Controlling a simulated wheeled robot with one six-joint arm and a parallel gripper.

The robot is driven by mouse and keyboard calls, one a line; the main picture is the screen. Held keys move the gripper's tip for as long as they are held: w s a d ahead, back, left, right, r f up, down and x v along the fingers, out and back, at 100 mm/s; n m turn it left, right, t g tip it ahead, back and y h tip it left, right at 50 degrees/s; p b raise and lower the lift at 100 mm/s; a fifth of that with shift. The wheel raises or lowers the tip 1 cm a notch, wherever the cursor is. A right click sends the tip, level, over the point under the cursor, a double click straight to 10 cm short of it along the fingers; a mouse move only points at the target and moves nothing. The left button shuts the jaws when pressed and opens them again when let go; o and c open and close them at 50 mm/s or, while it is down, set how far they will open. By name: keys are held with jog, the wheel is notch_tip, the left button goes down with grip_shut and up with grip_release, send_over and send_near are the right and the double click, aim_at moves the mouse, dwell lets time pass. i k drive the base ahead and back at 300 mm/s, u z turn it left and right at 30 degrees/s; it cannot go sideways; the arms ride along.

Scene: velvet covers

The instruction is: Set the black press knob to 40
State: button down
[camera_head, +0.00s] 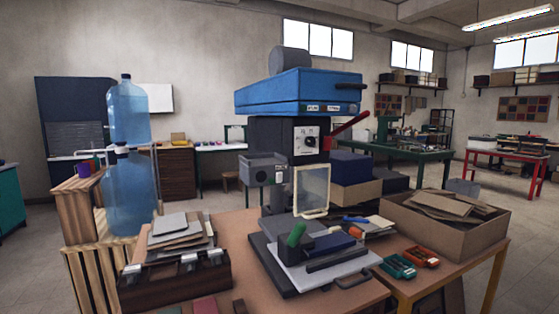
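A large blue-topped press (298,92) stands at the back of the wooden worktable. On its dark front is a pale control panel (306,131) with small markings. A small black knob (310,142) sits on the lower part of this panel. The markings and the knob's pointer are too small to read, so I cannot tell its setting. A red lever (347,129) sticks out to the right of the panel. My gripper is not in view.
A grey box (263,169) and a framed clear panel (312,190) stand below the press front. The worktable (233,228) also holds a grey plate with tools, a dark box of sheets (175,279) and a carton (449,233). Water bottles (128,110) stand left.

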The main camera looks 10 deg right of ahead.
aim_at(310, 141)
jog(key=u, duration=1.6)
jog(key=i, duration=0.7)
jog(key=z, duration=0.6)
